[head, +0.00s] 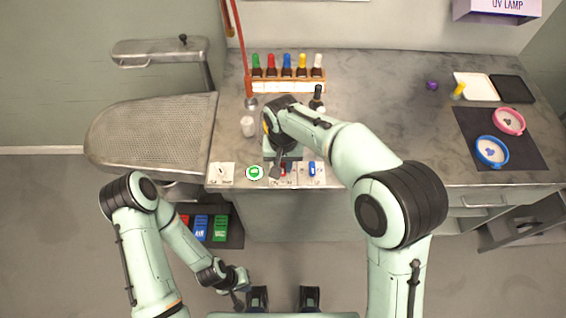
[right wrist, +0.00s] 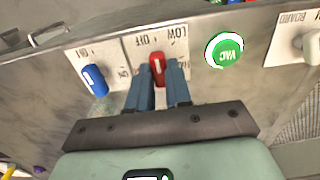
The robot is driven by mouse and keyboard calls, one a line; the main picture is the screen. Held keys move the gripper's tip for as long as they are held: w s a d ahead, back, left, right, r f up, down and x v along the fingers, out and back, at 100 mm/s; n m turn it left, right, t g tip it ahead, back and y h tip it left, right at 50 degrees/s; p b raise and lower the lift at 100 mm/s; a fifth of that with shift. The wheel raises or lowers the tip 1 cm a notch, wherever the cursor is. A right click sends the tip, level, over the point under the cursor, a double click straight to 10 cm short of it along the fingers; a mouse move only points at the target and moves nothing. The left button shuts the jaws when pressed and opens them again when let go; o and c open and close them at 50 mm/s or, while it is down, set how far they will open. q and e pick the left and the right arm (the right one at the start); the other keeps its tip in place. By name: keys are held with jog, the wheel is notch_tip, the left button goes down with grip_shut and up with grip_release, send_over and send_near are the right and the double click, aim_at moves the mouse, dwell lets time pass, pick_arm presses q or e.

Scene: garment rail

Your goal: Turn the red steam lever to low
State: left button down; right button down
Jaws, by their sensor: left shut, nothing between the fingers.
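The red steam lever (right wrist: 157,66) stands on a white panel (right wrist: 176,45) at the counter's front edge, with the words LOW and OFF legible beside it in the right wrist view. In the head view the lever (head: 283,168) shows partly behind my right gripper (head: 279,172). My right gripper's two fingers (right wrist: 160,88) are a small gap apart, one on each side of the lever. I cannot tell whether they press on it. My left gripper (head: 238,302) is shut and empty, low in front of the counter.
A blue lever (head: 312,169) and a green VAC button (head: 255,173) flank the red one closely. A white switch panel (head: 221,173) lies further left. An ironing board (head: 150,131) juts out left.

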pick_arm(q)
jog(key=shift+r, duration=0.1)
pick_arm(e)
jog(key=shift+m, duration=0.3)
jog(key=m, duration=0.4)
jog(key=shift+r+p, duration=0.1)
jog(key=shift+p, duration=0.3)
pick_arm(q)
jog(key=shift+w+r, duration=0.4)
jog(key=shift+r, duration=0.3)
pick_arm(e)
jog(key=shift+m, duration=2.1)
jog(key=c, duration=1)
grip_release()
jog(key=shift+c, duration=0.2)
